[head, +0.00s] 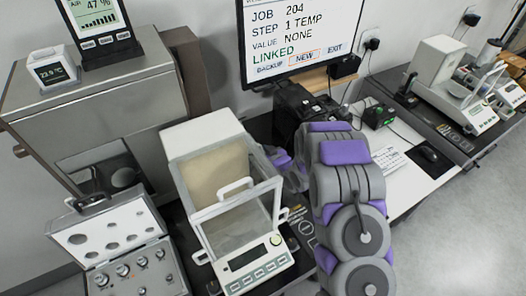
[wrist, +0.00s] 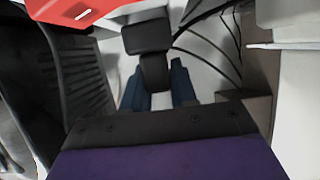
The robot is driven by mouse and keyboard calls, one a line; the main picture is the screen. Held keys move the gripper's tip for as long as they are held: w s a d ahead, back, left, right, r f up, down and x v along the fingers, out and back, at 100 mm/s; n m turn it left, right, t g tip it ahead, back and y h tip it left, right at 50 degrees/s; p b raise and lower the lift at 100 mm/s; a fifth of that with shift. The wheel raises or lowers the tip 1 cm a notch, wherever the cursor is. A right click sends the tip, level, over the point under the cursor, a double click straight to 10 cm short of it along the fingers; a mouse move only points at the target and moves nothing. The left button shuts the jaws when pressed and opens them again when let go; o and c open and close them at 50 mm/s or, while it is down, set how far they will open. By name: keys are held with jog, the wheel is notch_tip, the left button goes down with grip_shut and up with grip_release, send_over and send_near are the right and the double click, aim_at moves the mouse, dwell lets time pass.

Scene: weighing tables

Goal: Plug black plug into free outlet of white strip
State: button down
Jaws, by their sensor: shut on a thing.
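A black plug (wrist: 149,36) shows in the upper middle of the wrist view, as two dark blocks joined one behind the other. My gripper (wrist: 157,83) has its dark blue fingers on either side of the plug's near block and is shut on it. In the head view my grey and purple arm reaches toward the back of the table and hides the gripper and the held plug. I cannot pick out the white strip or its free outlet for certain in either view.
A red object (wrist: 75,10) and thin black cables (wrist: 212,35) are near the plug. A monitor (head: 298,38), black adapter (head: 345,67) and wall outlet (head: 371,38) are behind the arm. A glass-sided balance (head: 228,200) stands close left.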

jog(key=shift+f, duration=0.45)
jog(key=c, duration=0.8)
grip_release()
jog(key=p+v, duration=0.4)
jog(key=v, duration=1.3)
jog(key=shift+d, duration=0.2)
